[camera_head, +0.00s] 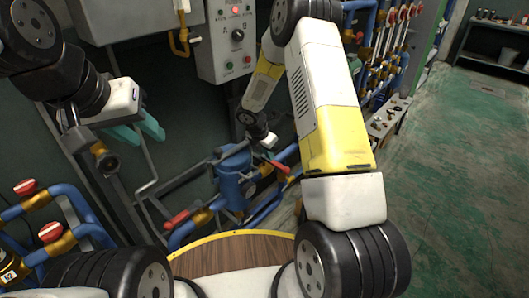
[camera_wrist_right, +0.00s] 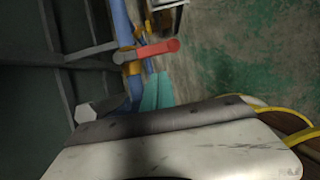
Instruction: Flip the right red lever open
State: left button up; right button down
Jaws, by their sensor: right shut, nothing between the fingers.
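The right red lever (camera_head: 279,166) sits on the blue pipework right of the blue canister, partly hidden by my right arm. In the right wrist view the lever (camera_wrist_right: 158,49) lies roughly sideways across a blue pipe with a brass fitting. My right gripper (camera_head: 268,153) is close to the lever in the head view. In the right wrist view its teal fingers (camera_wrist_right: 157,92) are together and empty, just below the lever in the picture; contact cannot be told. Another red lever (camera_head: 177,218) is at the left on the pipes. My left gripper (camera_head: 141,130) is open and empty, raised at the left.
The blue canister (camera_head: 236,178) stands among the pipes beside the right lever. A control box (camera_head: 228,40) is on the wall behind. Red-capped valves (camera_head: 50,231) line the lower left. A round wooden top (camera_head: 232,256) is in front. Green floor (camera_head: 450,180) is open at right.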

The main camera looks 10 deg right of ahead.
aim_at(274, 163)
jog(key=x, duration=1)
